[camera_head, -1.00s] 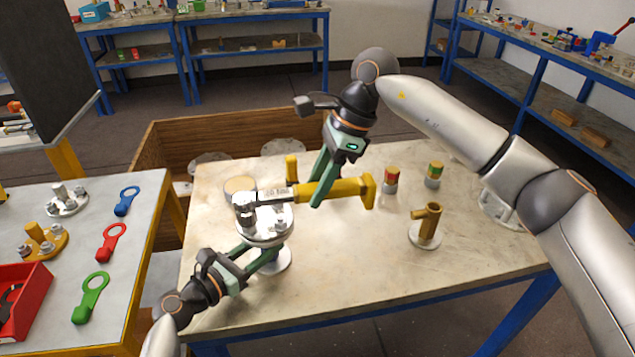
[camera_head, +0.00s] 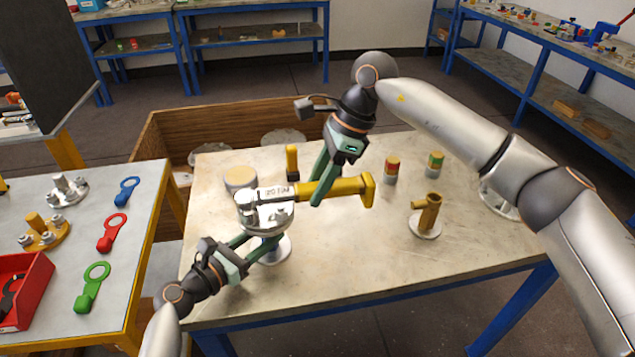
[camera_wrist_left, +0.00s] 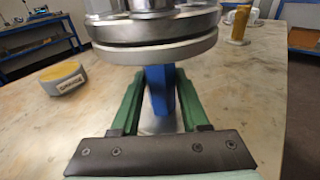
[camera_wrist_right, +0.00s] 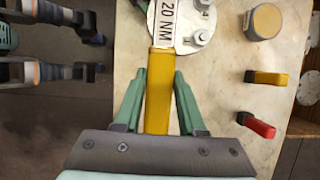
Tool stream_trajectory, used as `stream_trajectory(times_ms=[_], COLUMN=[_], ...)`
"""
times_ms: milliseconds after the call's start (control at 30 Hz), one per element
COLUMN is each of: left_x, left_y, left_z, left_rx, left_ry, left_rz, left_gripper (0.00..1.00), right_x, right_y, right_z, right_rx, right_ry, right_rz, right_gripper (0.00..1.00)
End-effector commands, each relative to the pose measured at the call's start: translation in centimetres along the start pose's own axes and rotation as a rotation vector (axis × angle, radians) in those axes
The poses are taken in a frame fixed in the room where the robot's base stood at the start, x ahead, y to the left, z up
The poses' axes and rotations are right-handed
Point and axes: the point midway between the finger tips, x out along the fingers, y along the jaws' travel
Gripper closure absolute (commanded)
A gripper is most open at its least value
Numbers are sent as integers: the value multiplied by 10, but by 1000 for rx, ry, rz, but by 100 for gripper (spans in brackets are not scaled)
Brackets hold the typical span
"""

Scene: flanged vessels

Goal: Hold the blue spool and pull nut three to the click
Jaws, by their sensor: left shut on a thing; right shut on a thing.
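The blue spool (camera_wrist_left: 160,92) stands under a round metal flange (camera_wrist_left: 155,42) in the left wrist view. My left gripper (camera_head: 262,243) is shut on the spool just below the flange. A torque wrench with a yellow handle (camera_head: 338,190) lies level across the flange top, its metal head at the flange's left side. My right gripper (camera_head: 322,188) is shut on the handle. In the right wrist view the wrench reads "20 NM" (camera_wrist_right: 167,22), and nuts (camera_wrist_right: 202,38) show beside it on the flange. The nut under the wrench head is hidden.
A round tan-topped puck (camera_head: 240,178) and a yellow block (camera_head: 291,160) stand behind the flange. The left table holds coloured ring spanners (camera_head: 113,233). The table front is clear.

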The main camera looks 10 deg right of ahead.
Motion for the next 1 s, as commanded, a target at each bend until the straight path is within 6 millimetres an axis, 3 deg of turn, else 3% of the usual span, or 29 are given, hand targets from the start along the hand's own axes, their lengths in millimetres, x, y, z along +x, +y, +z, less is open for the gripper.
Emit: stream_trajectory(times_ms=[200,367,800,1000], left_x=[0,0,0,0], left_y=[0,0,0,0], left_z=[-1,-1,-1,-1], left_rx=[-1,-1,-1,-1], left_ry=[2,2,2,2], left_rz=[1,1,1,1], left_gripper=[100,100,100,100], right_x=[-1,-4,-44,-47], right_y=[16,14,14,14], right_z=[1,3,20,21], right_rx=[111,108,106,107], right_ry=[-2,-4,-4,-3], right_rz=[-51,-50,-50,-48], right_gripper=[100,100,100,100])
